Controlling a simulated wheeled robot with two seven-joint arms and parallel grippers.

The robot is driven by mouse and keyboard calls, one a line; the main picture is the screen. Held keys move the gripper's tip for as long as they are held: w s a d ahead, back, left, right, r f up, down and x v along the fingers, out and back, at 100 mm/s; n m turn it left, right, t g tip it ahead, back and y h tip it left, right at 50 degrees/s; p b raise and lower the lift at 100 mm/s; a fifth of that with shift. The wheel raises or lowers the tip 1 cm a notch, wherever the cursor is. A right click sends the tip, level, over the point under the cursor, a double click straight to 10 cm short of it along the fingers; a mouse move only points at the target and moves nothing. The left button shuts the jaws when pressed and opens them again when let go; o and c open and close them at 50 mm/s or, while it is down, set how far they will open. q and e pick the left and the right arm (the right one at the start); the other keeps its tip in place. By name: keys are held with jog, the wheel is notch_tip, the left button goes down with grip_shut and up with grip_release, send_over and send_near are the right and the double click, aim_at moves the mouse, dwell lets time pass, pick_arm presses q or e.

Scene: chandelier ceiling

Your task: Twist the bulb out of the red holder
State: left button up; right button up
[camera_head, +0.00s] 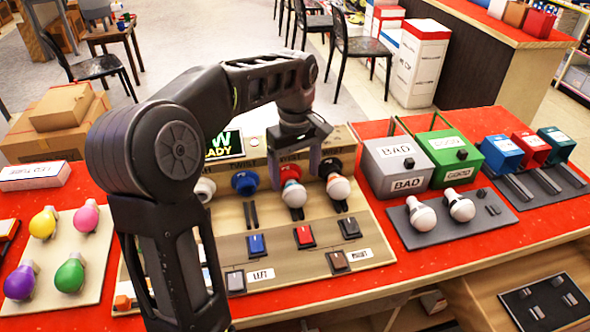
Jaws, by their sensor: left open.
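The red holder (291,173) is on the upright back of the wooden test board, with a white bulb (294,195) in it, hanging toward the front. My left gripper (295,167) is just above and behind this bulb, pointing down. Its jaws are open, one finger on each side of the red holder. I cannot tell whether the fingers touch the holder or bulb. My right gripper is not in view.
A blue holder (244,182) is to the left, and a second white bulb (338,188) hangs close on the right. Grey BAD (396,160) and green (446,152) boxes stand further right. Coloured bulbs lie on a board (92,268) at left.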

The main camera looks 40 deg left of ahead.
aim_at(295, 187)
pick_arm(q)
notch_tip(295, 187, down, 7)
jog(key=shift+f, duration=0.1)
dwell(0.3)
jog(key=shift+c, duration=0.5)
jog(key=c, duration=1.3)
